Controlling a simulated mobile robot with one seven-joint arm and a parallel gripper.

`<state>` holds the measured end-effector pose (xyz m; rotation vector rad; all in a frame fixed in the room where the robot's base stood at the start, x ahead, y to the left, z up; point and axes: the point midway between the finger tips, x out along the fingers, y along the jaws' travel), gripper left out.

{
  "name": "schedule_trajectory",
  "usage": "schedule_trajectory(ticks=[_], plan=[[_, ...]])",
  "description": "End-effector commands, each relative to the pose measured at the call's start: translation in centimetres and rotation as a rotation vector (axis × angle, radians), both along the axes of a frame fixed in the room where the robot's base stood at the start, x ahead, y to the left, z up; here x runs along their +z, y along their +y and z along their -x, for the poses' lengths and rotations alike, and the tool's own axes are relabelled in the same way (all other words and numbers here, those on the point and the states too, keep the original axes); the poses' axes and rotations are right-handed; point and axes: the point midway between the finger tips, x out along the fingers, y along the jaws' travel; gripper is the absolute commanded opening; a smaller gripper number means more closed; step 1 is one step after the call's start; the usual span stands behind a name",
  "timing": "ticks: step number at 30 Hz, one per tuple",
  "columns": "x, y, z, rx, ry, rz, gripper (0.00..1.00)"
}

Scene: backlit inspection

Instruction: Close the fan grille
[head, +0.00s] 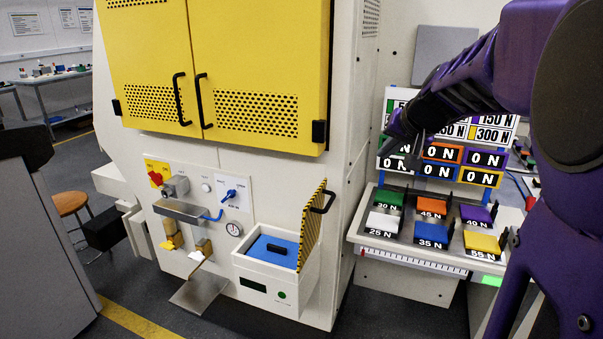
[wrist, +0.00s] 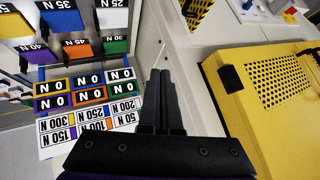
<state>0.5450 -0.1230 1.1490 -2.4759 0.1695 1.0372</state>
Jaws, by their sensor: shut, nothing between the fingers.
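The fan grille (head: 312,228) is a yellow-and-black striped perforated panel with a black handle (head: 322,202). It stands open, nearly upright, at the right side of a white box with a blue inside (head: 272,251). Part of the grille shows at the top of the wrist view (wrist: 198,12). My gripper (wrist: 160,75) is shut and empty, its two dark fingers together. In the head view my gripper (head: 393,146) is above and to the right of the grille, in front of the force-label board and apart from the grille.
A white machine with closed yellow doors (head: 240,70) rises above the box. A bench with coloured weight blocks (head: 432,232) and a label board (head: 440,166) stands to the right. A metal pedal plate (head: 203,292) juts out at lower left. Floor is free before the box.

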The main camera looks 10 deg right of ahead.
Motion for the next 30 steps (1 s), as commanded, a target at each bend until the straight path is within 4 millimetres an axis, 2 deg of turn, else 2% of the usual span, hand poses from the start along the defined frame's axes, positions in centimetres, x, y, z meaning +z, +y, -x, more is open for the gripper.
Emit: schedule_trajectory(ticks=[1, 3, 6, 10, 14, 26, 30], plan=[[-1.7, 0.1, 1.3, 0.01, 0.06, -0.035, 0.0], [-3.4, 0.6, 2.7, 0.032, 0.125, -0.075, 0.0], [-4.8, 1.3, 4.1, 0.053, 0.184, -0.114, 0.0], [-5.6, 1.7, 4.6, 0.066, 0.213, -0.135, 0.0], [-6.8, 2.0, 4.0, 0.068, 0.215, -0.135, 0.0], [-13.6, 3.7, -0.5, 0.067, 0.215, -0.134, 0.0], [-13.7, 5.5, -1.7, 0.069, 0.21, -0.133, 0.0]])
